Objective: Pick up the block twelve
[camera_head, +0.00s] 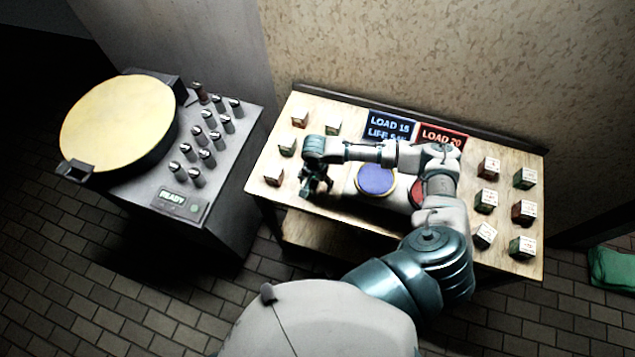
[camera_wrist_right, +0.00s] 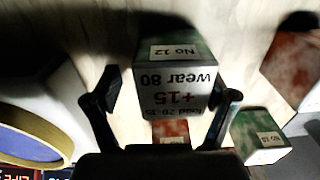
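Block twelve (camera_wrist_right: 172,90) shows large in the right wrist view, with "No 12" on its top and "+15" and "wear 80" upside down on the facing side. My right gripper (camera_wrist_right: 170,92) has one finger on each side of this block. The fingers are apart, and I see no clear grip on it; whether either finger touches the block is hard to tell. In the head view my right gripper (camera_head: 316,184) is low over the left part of the table, and it hides the block there. My left gripper is not in view.
Close by stand a green-and-white block (camera_wrist_right: 262,137) and a red block (camera_wrist_right: 293,62). The wooden table (camera_head: 345,222) also bears a blue disc (camera_head: 376,180), a red disc, signs (camera_head: 388,127) and several blocks at right (camera_head: 489,167). A grey console (camera_head: 225,175) stands left.

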